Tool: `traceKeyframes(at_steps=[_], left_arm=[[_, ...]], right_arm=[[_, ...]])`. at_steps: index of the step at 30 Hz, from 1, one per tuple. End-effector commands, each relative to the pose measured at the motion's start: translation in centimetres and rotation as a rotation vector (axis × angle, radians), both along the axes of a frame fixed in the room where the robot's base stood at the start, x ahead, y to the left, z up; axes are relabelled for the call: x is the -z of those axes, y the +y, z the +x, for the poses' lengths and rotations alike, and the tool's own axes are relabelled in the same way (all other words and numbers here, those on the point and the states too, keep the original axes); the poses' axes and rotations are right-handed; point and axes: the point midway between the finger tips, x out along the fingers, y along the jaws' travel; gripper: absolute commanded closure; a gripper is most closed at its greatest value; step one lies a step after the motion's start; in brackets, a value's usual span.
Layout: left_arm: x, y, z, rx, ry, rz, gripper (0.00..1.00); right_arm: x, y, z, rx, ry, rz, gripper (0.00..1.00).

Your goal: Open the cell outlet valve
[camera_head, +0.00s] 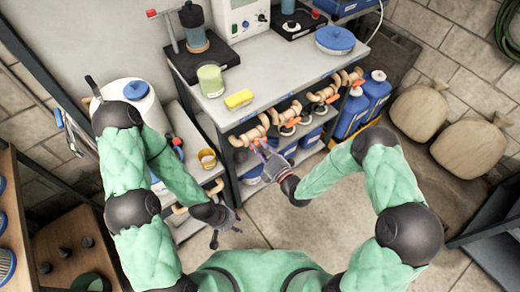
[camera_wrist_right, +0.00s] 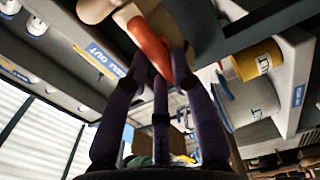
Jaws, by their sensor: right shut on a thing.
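A row of beige pipe fittings with orange handles runs under the bench edge. My right gripper (camera_head: 264,154) reaches the left end of this row, by the leftmost beige valve (camera_head: 250,131). In the right wrist view, my gripper's dark fingers (camera_wrist_right: 165,75) are closed around an orange-red valve handle (camera_wrist_right: 149,42). A beige valve body (camera_wrist_right: 125,14) shows above the handle. Beside it, a blue and yellow label (camera_wrist_right: 105,60) partly reads "LL OUT". My left gripper (camera_head: 225,231) hangs empty with fingers apart, low and left of the bench.
The bench (camera_head: 275,77) carries a green cup (camera_head: 210,81), a yellow block (camera_head: 239,99) and instruments. Blue jugs (camera_head: 352,112) stand under its right end. A yellow cup (camera_head: 207,158) sits on a lower cart at left. Two tan sacks (camera_head: 470,146) lie right. The floor in front is clear.

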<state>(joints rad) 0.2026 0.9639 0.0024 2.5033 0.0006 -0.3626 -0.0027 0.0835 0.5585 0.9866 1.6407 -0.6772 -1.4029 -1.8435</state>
Motion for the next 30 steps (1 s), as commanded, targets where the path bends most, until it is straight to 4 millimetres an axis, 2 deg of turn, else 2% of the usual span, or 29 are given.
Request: traceKeyframes(at_steps=[20, 21, 23, 30], left_arm=[[0.56, 0.0, 0.0, 0.0, 0.0, 0.0, 0.6], [0.56, 0.0, 0.0, 0.0, 0.0, 0.0, 0.6], [0.56, 0.0, 0.0, 0.0, 0.0, 0.0, 0.6], [0.56, 0.0, 0.01, 0.0, 0.0, 0.0, 0.6]], right_arm=[[0.19, 0.05, -0.11, -0.001, -0.031, -0.05, 1.0], [0.19, 0.06, -0.12, -0.001, -0.031, -0.049, 0.67], [0.19, 0.06, -0.12, -0.001, -0.032, -0.049, 0.51], [0.12, 0.03, -0.07, 0.0, -0.032, -0.048, 0.51]])
